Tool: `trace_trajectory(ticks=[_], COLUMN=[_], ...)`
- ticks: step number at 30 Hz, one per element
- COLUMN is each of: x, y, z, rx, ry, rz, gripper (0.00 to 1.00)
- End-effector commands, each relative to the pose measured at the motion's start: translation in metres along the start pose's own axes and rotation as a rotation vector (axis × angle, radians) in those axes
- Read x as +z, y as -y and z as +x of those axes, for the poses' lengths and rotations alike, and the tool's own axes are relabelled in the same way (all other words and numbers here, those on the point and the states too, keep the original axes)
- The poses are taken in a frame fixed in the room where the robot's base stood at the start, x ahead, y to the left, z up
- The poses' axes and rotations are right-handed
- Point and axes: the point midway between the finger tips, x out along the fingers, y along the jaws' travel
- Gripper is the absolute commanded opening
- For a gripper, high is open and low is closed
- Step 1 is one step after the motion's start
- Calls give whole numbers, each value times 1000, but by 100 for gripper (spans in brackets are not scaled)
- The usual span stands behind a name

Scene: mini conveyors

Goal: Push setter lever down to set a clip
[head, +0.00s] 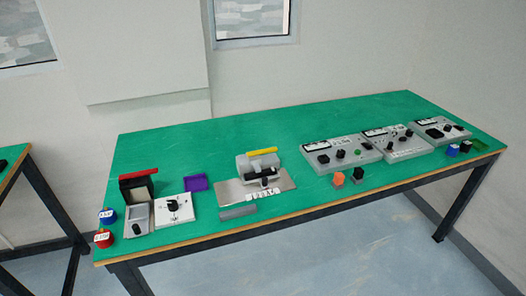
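A grey machine (244,167) with a yellow bar (262,151) across its raised top stands near the middle of the green table. The yellow bar may be the setter lever. A black part sits at the machine's front, on a grey base plate (232,193). Several small white pieces (264,195) lie in a row at the plate's front edge; I cannot tell whether they are clips. A black unit with a red bar (138,174) stands at the left, so which bar is the setter lever is unclear. My gripper is not in view.
A white panel with a black knob (174,208) and a purple tray (196,184) are left of the machine. A grey block (238,212) lies in front. Control boxes (340,153) stand at right, with orange (338,179) and black blocks before them. Blue and red weights (104,238) stand at the left edge.

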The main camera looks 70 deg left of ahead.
Motion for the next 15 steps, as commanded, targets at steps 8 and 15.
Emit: trace_trajectory(ticks=[8,15], x=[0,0], y=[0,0], z=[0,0], rx=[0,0], ry=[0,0], rz=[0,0], gripper=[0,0])
